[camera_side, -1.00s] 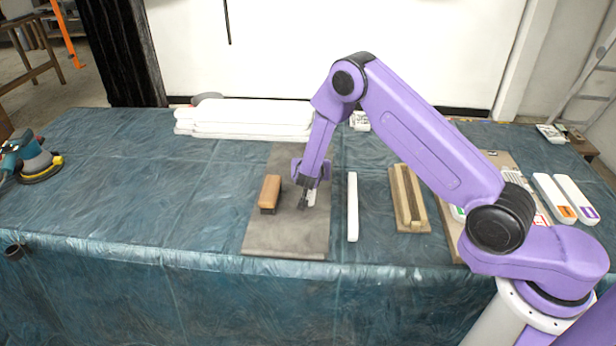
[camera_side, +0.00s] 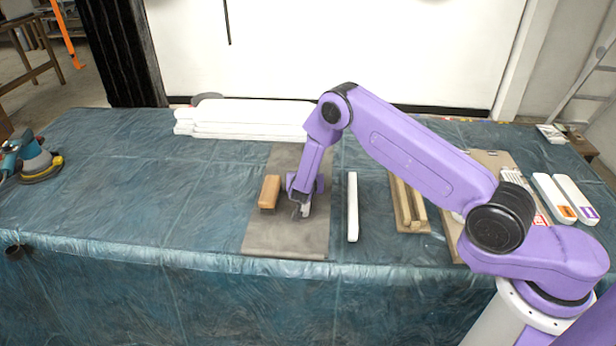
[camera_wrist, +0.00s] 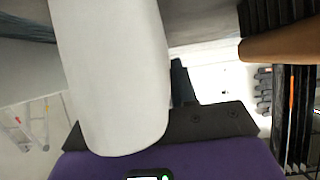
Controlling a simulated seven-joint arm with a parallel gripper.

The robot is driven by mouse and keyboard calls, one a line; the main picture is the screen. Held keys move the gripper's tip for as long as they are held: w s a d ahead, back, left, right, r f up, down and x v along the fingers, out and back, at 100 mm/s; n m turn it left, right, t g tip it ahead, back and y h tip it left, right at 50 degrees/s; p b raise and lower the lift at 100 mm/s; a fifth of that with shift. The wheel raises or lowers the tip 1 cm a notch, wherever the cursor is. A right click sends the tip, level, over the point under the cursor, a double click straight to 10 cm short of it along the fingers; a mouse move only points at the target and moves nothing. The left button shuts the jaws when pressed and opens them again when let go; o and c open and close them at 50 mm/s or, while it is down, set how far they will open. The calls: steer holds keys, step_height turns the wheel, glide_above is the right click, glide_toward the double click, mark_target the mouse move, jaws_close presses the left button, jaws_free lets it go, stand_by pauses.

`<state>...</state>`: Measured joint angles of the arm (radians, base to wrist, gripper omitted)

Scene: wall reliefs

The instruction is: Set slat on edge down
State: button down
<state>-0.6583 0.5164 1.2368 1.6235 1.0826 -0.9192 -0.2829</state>
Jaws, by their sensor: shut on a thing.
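My gripper (camera_side: 299,211) is low over the dark grey board (camera_side: 285,241), just right of the wooden block. In the wrist view the white slat (camera_wrist: 113,75) is large and close, with a rounded end toward my gripper. A dark finger (camera_wrist: 181,85) shows beside it. I cannot tell whether the slat touches the board. Another white slat (camera_side: 352,207) lies apart on the cloth, right of the board.
The wooden block (camera_side: 270,191) stands close left of my gripper; its brown side shows in the wrist view (camera_wrist: 285,43). A grooved wooden piece (camera_side: 408,203) lies further right. White slats (camera_side: 250,115) are stacked at the back. The left tabletop is mostly clear.

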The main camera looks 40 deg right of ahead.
steer(key=c, duration=0.9)
jaws_free()
steer(key=shift+f, duration=0.15)
